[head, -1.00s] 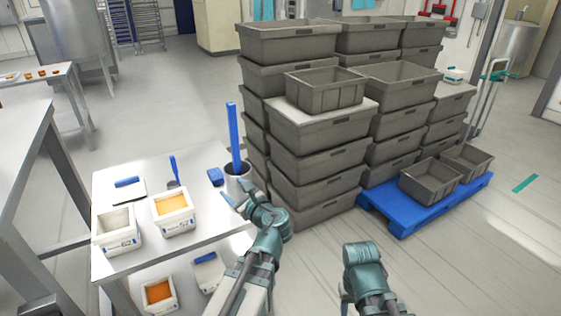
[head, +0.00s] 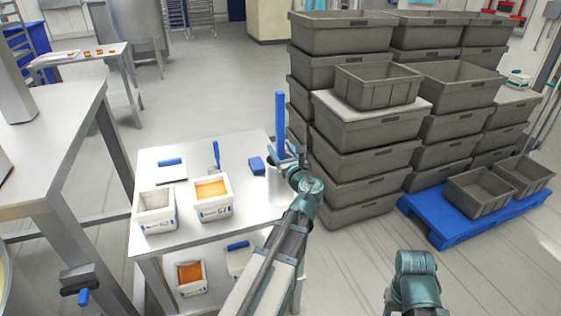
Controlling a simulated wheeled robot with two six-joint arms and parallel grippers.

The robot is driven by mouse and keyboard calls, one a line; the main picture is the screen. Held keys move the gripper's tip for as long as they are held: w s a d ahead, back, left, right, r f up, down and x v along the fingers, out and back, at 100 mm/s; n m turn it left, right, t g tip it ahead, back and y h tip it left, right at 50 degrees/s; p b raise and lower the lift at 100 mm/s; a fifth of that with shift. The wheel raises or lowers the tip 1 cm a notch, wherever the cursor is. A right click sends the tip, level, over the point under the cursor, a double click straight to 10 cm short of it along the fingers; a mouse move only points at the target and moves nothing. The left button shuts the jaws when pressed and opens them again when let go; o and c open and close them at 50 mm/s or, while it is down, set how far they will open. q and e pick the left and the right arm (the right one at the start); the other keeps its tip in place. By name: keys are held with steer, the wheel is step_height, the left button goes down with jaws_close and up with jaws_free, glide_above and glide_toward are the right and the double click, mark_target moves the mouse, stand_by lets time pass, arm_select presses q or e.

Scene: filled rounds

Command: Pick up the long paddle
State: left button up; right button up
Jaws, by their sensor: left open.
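The long paddle (head: 280,118) is blue and stands upright in a grey metal cylinder (head: 277,190) at the right end of the steel table. My left gripper (head: 288,156) is open, in front of the paddle's lower part just above the cylinder's rim. The gripper and wrist partly hide the paddle's lower part and the cylinder. I cannot tell whether the fingers touch the paddle or are around it. Of my right arm, only a teal part shows at the bottom right; its gripper fingers do not show.
On the table (head: 240,150) are a white tub (head: 155,222), an orange-filled tub (head: 213,208), a blue-handled scraper (head: 171,168), a small blue spatula (head: 216,155) and a blue block (head: 257,165). Stacked grey crates (head: 365,150) stand close on the right, beside a blue pallet (head: 437,228).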

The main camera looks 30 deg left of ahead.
arm_select(q)
steer(key=shift+w+a, duration=0.15)
steer(key=shift+a, duration=0.05)
steer(key=x, duration=0.5)
steer(key=shift+w+d+f, duration=0.1)
steer(key=shift+w+f, duration=0.05)
steer(key=shift+w, duration=0.2)
steer(key=shift+d, duration=0.1)
jaws_close()
stand_by(1.0)
